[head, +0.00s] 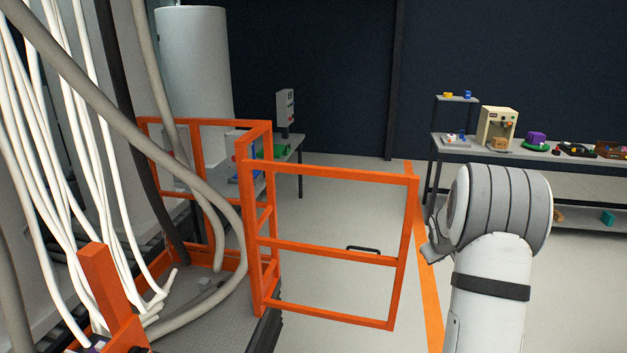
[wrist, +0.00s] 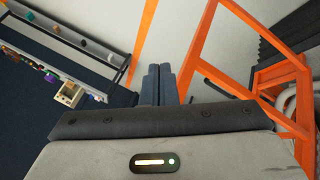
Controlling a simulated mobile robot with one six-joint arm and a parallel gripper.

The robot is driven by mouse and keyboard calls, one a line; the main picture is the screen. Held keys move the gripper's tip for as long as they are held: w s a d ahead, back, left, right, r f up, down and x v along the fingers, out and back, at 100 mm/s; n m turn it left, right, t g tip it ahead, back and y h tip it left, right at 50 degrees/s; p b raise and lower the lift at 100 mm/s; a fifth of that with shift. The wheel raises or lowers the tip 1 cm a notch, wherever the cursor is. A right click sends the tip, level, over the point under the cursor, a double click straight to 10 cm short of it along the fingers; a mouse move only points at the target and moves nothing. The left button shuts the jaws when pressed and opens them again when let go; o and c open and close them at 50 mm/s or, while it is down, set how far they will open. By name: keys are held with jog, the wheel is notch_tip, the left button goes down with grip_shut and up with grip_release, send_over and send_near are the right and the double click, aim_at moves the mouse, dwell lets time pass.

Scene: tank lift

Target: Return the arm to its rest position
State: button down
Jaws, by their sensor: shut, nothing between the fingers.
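My gripper (wrist: 157,84) shows in the wrist view with its two dark fingers together and nothing between them. In the head view my white and grey arm stands at the right. Only a small grey part of its end shows past the left side of the arm, beside the orange gate, and the rest is hidden. The orange gate (head: 333,248) with a black handle (head: 363,249) is swung out from the lift cage. In the wrist view the gate (wrist: 208,45) lies to the right of the fingers; I cannot tell the exact gap.
The lift platform (head: 232,307) has orange rails, with thick grey hoses and white cables hanging at the left. A shelf bench (head: 455,150) with several small objects stands at the back right. A small table (head: 290,148) and white tank (head: 195,70) stand behind. Open floor lies between.

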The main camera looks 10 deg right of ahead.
jog(key=s+a+r+m+g+y+b, duration=0.1)
jog(key=s+a+r+b, duration=0.15)
jog(key=s+a, duration=0.5)
jog(key=s+a+r+y+b, duration=0.15)
jog(key=s+a+r, duration=0.3)
jog(key=a, duration=0.65)
jog(key=s+a+f+y+b, duration=0.1)
jog(key=s+a+f+b, duration=0.1)
jog(key=s+a, duration=0.5)
jog(key=s+a+f+g+y+b, duration=0.1)
jog(key=s+a, duration=0.5)
jog(key=s, duration=0.9)
jog(key=shift+a+f+m+g+b, duration=0.3)
jog(key=shift+a+f+m+b, duration=0.1)
jog(key=shift+b, duration=0.2)
